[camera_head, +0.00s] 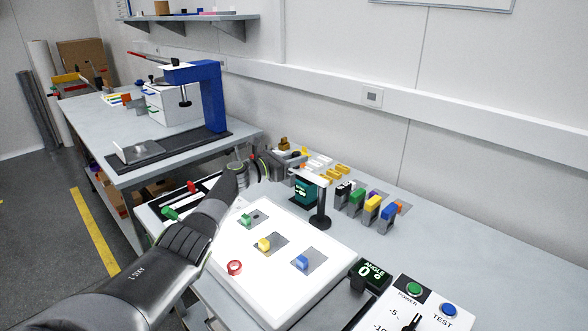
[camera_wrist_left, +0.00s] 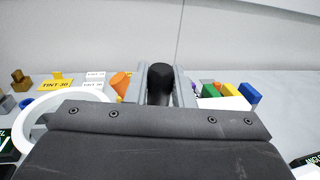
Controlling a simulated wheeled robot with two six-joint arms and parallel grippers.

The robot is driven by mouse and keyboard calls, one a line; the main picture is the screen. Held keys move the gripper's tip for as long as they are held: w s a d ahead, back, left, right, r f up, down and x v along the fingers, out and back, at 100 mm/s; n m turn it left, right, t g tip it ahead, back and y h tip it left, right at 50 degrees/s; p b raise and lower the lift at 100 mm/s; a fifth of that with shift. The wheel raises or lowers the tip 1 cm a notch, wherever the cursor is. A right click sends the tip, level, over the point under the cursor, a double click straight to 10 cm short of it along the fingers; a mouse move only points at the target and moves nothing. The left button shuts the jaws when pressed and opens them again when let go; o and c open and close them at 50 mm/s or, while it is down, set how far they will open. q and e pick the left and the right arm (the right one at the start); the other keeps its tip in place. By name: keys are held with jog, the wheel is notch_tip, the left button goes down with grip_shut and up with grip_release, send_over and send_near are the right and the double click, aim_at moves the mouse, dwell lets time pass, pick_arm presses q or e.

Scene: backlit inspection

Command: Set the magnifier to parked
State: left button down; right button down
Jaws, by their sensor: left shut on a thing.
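The magnifier stands behind the white light panel, with a dark post and round base (camera_head: 320,222) and a pale arm (camera_head: 308,177) at its top. Its white ring (camera_wrist_left: 28,128) shows at the left of the left wrist view; I cannot make the ring out clearly in the head view. My left gripper (camera_head: 298,159) reaches over the back of the panel to the magnifier. In the left wrist view its fingers (camera_wrist_left: 160,88) are closed on a black handle (camera_wrist_left: 160,75). The hand hides part of the magnifier. My right gripper is out of view.
Coloured blocks (camera_head: 371,208) stand right of the post. A teal display (camera_head: 305,191) is beside it. An angle display (camera_head: 372,272) and button panel (camera_head: 425,310) are in front right.

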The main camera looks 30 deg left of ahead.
pick_arm(q)
jog(key=shift+r, duration=0.1)
dwell(0.5)
jog(key=c, duration=1.3)
grip_release()
jog(key=shift+w, duration=0.1)
jog(key=b+v, duration=0.1)
jog(key=v, duration=1.6)
jog(key=shift+a, duration=0.25)
